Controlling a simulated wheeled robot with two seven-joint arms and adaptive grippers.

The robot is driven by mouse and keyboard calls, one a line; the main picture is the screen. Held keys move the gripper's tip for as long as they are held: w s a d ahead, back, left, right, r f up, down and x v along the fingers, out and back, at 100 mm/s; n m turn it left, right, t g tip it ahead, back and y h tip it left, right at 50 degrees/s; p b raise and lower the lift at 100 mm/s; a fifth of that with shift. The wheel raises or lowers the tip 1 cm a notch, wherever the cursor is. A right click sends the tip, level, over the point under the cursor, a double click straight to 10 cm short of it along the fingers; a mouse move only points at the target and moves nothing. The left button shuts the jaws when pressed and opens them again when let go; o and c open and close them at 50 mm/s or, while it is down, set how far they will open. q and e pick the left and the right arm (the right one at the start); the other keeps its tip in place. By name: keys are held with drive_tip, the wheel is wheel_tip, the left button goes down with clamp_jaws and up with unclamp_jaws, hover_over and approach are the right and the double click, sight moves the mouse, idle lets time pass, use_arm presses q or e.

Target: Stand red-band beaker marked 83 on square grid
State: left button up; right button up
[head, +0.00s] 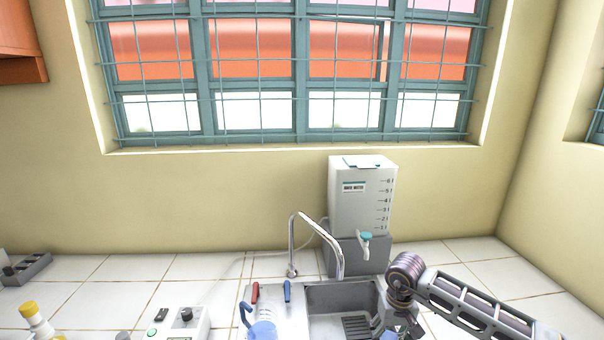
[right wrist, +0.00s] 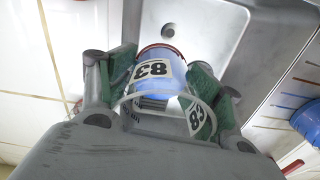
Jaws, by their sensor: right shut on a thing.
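The beaker (right wrist: 153,72) marked 83 shows in the right wrist view, with a red band near its far rim and blue inside. A second 83 label faces the near right side. My right gripper (right wrist: 162,80) is shut on it, one green-padded finger on each side. Grey metal with a round hole lies behind the beaker; I cannot tell the gap between them. In the head view my right arm reaches in from the right to the sink's right edge, and the beaker is not clearly seen. My left gripper is out of view. I cannot make out a square grid.
The sink basin (head: 335,297) holds a dark slatted piece (head: 357,327). A curved tap (head: 292,240) and a white water tank (head: 361,195) stand behind it. A blue-handled vessel (head: 262,329) is left of the basin, beside a white device (head: 180,325). Tiled counter is clear at right.

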drive_tip(key=shift+s+a+f, duration=0.35)
drive_tip(key=shift+s+f, duration=0.05)
drive_tip(key=shift+f, duration=0.2)
drive_tip(key=shift+s+a+f, duration=0.3)
drive_tip(key=shift+s+f, duration=0.1)
drive_tip(key=shift+f, duration=0.15)
drive_tip(key=shift+s+a+f, duration=0.1)
drive_tip(key=shift+s+f, duration=0.2)
drive_tip(key=shift+f, duration=0.15)
drive_tip(key=shift+r, duration=0.15)
